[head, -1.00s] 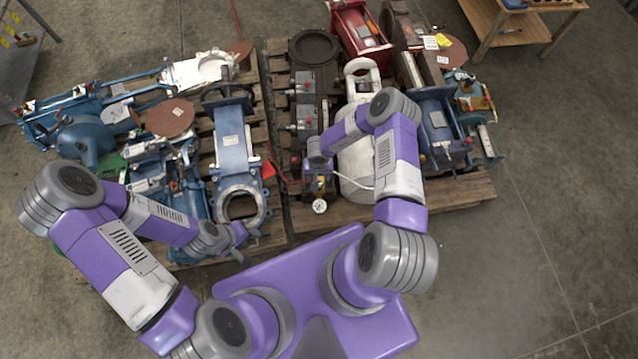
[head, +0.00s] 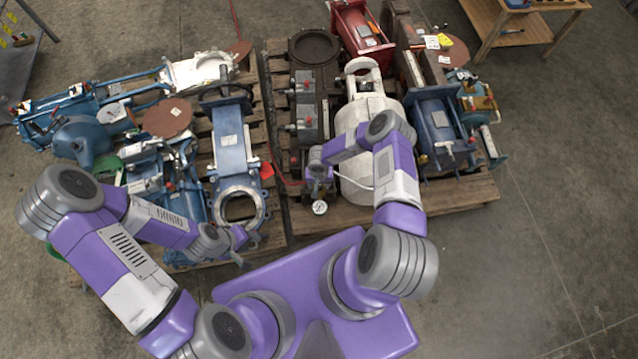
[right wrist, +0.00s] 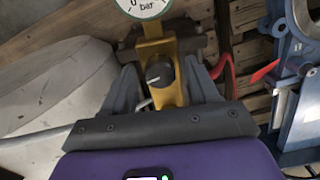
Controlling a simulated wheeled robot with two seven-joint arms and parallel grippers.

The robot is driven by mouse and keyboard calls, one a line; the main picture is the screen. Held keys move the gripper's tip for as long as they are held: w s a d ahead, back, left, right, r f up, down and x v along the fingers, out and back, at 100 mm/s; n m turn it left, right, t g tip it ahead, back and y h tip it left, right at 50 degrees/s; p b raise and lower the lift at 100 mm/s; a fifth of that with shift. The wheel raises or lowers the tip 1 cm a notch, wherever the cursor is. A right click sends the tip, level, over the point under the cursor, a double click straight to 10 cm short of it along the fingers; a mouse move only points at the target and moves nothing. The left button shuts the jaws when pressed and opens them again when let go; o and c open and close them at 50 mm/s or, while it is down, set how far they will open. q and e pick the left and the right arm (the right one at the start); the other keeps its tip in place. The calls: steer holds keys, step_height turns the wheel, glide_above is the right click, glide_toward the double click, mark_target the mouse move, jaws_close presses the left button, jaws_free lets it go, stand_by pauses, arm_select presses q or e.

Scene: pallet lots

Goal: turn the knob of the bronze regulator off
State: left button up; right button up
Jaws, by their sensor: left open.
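The bronze regulator (right wrist: 156,46) shows in the right wrist view as a yellow-brown body with a round pressure gauge (right wrist: 143,6) marked "bar". Its dark round knob (right wrist: 158,73) has a pale mark at its lower left. My right gripper (right wrist: 165,88) is open, one finger on each side of the knob, with gaps visible; I cannot tell the depth between fingertips and knob. In the head view the gauge (head: 319,207) shows just below my right gripper (head: 318,185), which hides most of the regulator. My left gripper (head: 245,240) is open and empty near the left pallet's front edge.
A white tank (head: 362,150) stands right of the regulator, with a thin pale hose near it. A blue valve (head: 230,155) lies on the left pallet. A red hose (right wrist: 223,66) runs beside the regulator. Open floor (head: 560,230) lies to the right.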

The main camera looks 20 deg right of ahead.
steer(key=c, duration=1)
